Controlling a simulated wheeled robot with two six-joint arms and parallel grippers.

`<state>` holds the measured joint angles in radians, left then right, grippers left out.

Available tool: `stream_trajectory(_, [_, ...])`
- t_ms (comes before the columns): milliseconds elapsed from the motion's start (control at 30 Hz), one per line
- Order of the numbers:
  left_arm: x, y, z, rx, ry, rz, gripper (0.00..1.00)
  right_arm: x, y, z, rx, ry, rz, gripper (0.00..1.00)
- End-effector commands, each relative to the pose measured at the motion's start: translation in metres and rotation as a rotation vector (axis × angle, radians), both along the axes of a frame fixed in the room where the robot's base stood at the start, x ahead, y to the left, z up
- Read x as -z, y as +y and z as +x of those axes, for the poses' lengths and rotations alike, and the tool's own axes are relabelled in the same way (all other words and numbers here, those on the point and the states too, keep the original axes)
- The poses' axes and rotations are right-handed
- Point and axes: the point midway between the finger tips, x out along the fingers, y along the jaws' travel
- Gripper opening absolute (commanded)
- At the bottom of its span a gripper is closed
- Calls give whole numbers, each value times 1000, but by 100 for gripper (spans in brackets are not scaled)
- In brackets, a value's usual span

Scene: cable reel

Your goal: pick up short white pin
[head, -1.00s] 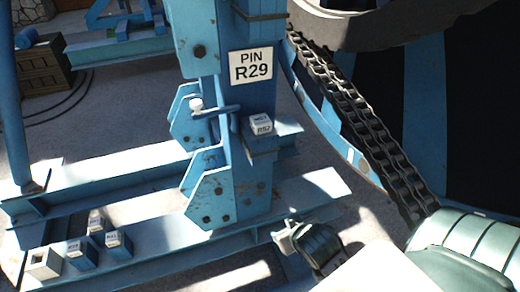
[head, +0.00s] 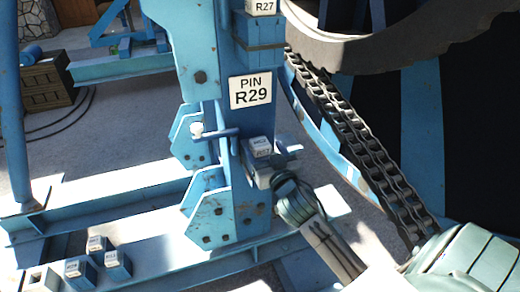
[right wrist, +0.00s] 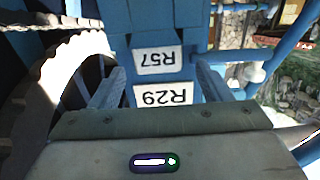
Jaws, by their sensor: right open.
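A short white knob-like pin end (head: 197,129) shows at the left end of a blue rod (head: 220,134) on the blue post. How far it reaches into the bracket is hidden. My right gripper (head: 283,163) is open beside this block, right of the white pin. My left gripper is not in view.
Several blocks with white labelled tops (head: 118,264) stand on the blue base at lower left. A heavy chain (head: 360,140) and the large reel (head: 425,110) are close on the right. Blue bracket plates (head: 210,207) jut out below the pin.

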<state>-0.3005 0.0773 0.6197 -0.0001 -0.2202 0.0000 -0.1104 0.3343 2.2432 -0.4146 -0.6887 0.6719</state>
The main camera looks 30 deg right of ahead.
Motion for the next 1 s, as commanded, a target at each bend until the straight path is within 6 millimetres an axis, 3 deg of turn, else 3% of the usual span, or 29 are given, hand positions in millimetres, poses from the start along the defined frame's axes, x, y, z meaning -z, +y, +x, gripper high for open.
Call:
stream_trajectory(133, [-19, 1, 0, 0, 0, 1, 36, -4, -6, 21, 1, 2, 0, 71])
stream_trajectory(300, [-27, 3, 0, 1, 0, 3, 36, -1, -11, 41, 0, 2, -1, 71])
stream_trajectory(600, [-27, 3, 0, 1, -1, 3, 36, 2, -12, 46, -1, 1, -1, 71])
stream_trajectory(900, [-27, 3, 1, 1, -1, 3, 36, 2, -12, 45, -1, 2, -1, 12])
stream_trajectory(1000, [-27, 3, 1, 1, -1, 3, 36, 0, -12, 46, -1, -1, -1, 8])
